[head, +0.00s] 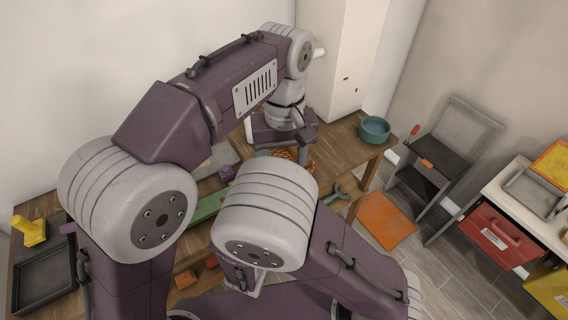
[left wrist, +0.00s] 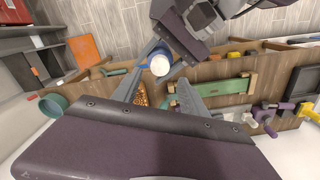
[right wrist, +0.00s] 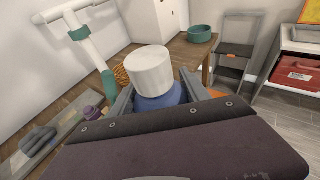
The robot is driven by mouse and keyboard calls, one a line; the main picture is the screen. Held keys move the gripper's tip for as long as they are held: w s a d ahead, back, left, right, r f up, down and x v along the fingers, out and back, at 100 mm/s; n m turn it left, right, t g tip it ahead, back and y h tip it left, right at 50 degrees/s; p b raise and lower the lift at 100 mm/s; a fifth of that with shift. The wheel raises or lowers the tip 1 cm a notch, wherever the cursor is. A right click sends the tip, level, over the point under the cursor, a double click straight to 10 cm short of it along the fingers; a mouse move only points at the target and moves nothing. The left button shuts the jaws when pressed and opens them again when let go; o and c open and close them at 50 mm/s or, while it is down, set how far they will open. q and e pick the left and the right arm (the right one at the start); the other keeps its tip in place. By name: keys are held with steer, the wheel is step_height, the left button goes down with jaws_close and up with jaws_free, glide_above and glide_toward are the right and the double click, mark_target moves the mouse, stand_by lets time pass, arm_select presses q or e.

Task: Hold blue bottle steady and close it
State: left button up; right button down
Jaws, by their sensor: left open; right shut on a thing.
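The blue bottle (right wrist: 165,98) with a wide white cap (right wrist: 150,70) stands between the fingers of my right gripper (right wrist: 152,97) in the right wrist view. That gripper is shut on the bottle's body below the cap. In the left wrist view I look down on the white cap (left wrist: 160,64), with blue showing around it. My left gripper (left wrist: 166,72) is open, its fingers apart on the near side of the cap. I cannot tell whether the cap is fully seated. In the head view my left gripper (head: 301,148) points down over the table; my right arm hides the bottle.
A step stool (head: 440,165) is at right.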

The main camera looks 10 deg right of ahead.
arm_select(q)
steer(key=shift+f, duration=4)
jaws_close()
steer(key=m, duration=0.5)
steer(key=shift+o, duration=0.3)
jaws_free()
steer(key=shift+r, duration=2.3)
